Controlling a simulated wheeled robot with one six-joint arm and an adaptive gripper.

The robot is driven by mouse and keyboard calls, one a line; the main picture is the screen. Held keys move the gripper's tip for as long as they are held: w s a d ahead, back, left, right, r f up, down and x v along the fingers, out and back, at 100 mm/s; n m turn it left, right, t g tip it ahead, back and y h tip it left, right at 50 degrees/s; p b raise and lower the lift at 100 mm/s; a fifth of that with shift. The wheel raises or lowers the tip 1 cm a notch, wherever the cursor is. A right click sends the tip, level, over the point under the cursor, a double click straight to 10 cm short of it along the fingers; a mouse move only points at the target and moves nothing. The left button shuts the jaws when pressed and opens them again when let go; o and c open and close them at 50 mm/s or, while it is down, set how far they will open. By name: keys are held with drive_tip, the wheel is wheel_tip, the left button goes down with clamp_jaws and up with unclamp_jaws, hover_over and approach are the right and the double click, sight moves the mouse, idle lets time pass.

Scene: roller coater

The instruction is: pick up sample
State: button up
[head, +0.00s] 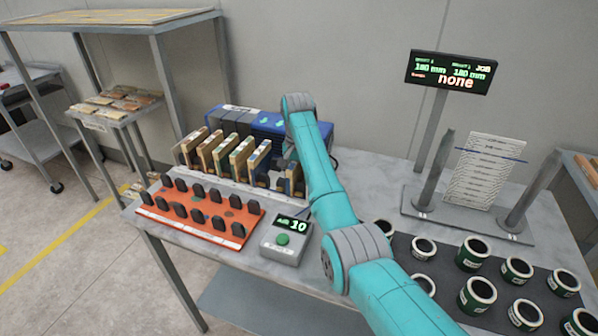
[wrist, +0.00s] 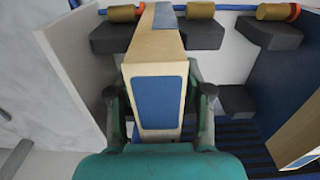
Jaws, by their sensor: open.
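A wooden sample (wrist: 158,75), a pale upright block with a blue end face, stands between the two fingers of my gripper (wrist: 160,98) in the wrist view. The fingers are open, one on each side of it; I cannot tell whether either touches it. In the head view my teal arm reaches over the rack, and my gripper is mostly hidden behind it. Several similar upright wooden samples (head: 222,155) stand in a row in the rack to the left. One more (head: 295,177) shows partly beside my arm.
In the wrist view a white wall (wrist: 72,70) stands left of the sample, and another blue-faced block (wrist: 300,140) right. In the head view, an orange tray (head: 205,222) with black pieces, a control box (head: 287,240) and several cans (head: 478,295) occupy the table. A display reads "none" (head: 452,72).

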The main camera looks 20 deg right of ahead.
clamp_jaws()
idle(0.3)
